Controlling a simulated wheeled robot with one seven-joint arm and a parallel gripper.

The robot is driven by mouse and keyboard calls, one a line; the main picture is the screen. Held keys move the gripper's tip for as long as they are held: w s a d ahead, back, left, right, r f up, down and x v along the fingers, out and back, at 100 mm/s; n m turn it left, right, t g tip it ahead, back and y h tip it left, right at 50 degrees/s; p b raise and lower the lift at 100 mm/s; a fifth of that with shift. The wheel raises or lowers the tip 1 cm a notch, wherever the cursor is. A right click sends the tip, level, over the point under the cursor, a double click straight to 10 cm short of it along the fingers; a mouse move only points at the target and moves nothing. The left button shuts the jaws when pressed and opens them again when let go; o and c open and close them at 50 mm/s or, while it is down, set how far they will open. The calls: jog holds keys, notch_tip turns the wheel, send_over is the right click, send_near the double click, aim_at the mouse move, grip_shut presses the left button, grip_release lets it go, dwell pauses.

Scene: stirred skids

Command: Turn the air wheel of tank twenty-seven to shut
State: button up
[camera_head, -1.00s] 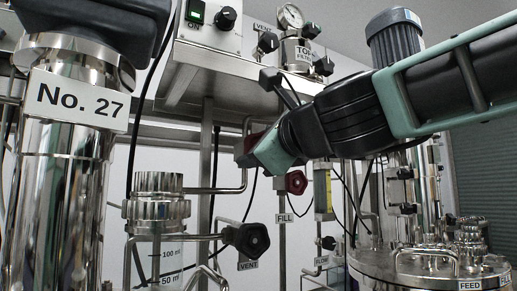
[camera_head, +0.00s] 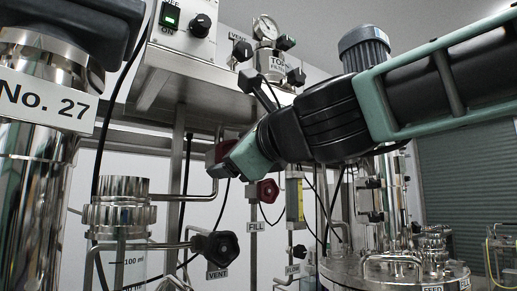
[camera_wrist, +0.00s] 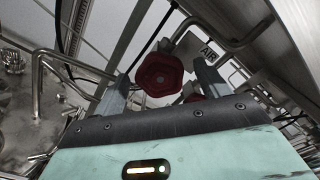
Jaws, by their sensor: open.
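A dark red air wheel (camera_wrist: 160,75) shows in the wrist view, with an AIR tag (camera_wrist: 208,53) on the pipe to its right. My gripper (camera_wrist: 162,84) is open, with one finger on each side of this wheel; I cannot tell whether either touches it. In the head view a red wheel (camera_head: 219,151) shows beside my gripper's mint-green end, partly covered by it; the fingers are not clear there. The plate "No. 27" (camera_head: 45,100) is on the steel column at left. The wheel's turn position cannot be read.
A red FILL wheel (camera_head: 267,191) is below right of my gripper, and a dark VENT wheel (camera_head: 222,247) lower left. Another red wheel (camera_wrist: 192,95) is partly behind my right finger in the wrist view. Pipes, a steel post and a flow tube (camera_head: 294,200) crowd the area.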

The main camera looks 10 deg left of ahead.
jog(key=b+v, duration=0.3)
jog(key=v, duration=0.7)
jog(key=shift+s+f, duration=0.1)
jog(key=shift+f, duration=0.05)
jog(key=s+d+f+n+g+h+p, duration=0.1)
jog(key=d+f+n+g+h+p, duration=0.15)
jog(key=f+n, duration=0.6)
jog(key=s+d+f+n+g+h+p, duration=0.1)
jog(key=f+n+g+h+p, duration=0.2)
jog(key=f, duration=1.1)
jog(key=s+d+f+n+g+h+p, duration=0.1)
jog(key=s+d+f+n+g+h, duration=0.2)
jog(key=s+d+f+n, duration=0.3)
jog(key=s+d+f+n+g+h+p, duration=0.2)
jog(key=s+d+f+n, duration=0.4)
jog(key=d+f, duration=0.6)
jog(key=g+h, duration=0.1)
jog(key=h, duration=0.1)
jog(key=shift+h, duration=0.35)
jog(key=shift+n, duration=0.35)
